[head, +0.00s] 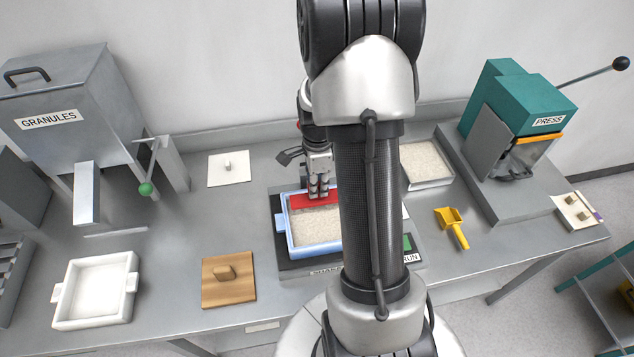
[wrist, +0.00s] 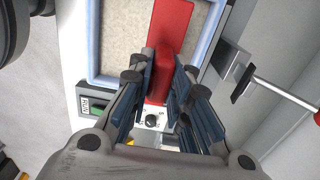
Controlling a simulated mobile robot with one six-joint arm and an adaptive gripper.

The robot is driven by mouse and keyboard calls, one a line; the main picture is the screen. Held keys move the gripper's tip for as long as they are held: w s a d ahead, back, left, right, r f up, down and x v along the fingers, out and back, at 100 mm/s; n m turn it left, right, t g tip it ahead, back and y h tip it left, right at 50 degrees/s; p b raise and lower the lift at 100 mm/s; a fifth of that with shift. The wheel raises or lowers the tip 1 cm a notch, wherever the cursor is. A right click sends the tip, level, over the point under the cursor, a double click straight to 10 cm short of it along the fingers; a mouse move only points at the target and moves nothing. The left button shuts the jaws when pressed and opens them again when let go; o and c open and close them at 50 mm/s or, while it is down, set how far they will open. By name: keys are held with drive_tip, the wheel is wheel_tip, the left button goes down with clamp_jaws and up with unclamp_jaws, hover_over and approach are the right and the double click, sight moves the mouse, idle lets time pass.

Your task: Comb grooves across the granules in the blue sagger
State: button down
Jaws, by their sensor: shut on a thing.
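The blue sagger (head: 283,226) sits on the shaker platform (head: 284,268) in the middle of the bench; my arm hides its right part. Pale granules (head: 314,228) fill it, and I cannot make out grooves in them. My gripper (head: 318,190) points down over the sagger's far side, shut on a red comb (head: 305,202). The wrist view also shows my gripper (wrist: 161,78) with its fingers on both sides of the red comb (wrist: 173,25). The comb lies over the granules (wrist: 122,42) beside the blue rim (wrist: 209,35). Its lower edge is hidden, so contact is unclear.
A white sagger (head: 133,284) and a wooden lid (head: 228,290) stand front left; a white lid (head: 240,176) lies behind. The granule hopper (head: 75,120) is left. A granule tray (head: 430,184), a yellow scoop (head: 450,217) and the press (head: 520,110) are right.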

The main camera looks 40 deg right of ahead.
sight(318, 200)
drive_tip(key=shift+f, duration=0.1)
idle(0.3)
drive_tip(key=shift+f, duration=0.15)
drive_tip(key=shift+f+b, duration=0.1)
drive_tip(key=shift+b, duration=0.2)
drive_tip(key=shift+f+b, duration=1.15)
drive_tip(key=shift+f, duration=0.35)
drive_tip(key=shift+f+b, duration=0.35)
drive_tip(key=shift+f, duration=0.15)
idle(0.4)
drive_tip(key=shift+r+t+h+b, duration=0.2)
drive_tip(key=shift+t+h+b, duration=0.75)
drive_tip(key=shift+b, duration=1.35)
drive_tip(key=shift+s+t+y, duration=0.1)
drive_tip(key=shift+t+y, duration=0.15)
drive_tip(key=shift+s+a+f, duration=0.2)
drive_tip(key=shift+s+a, duration=0.15)
drive_tip(key=shift+s, duration=0.2)
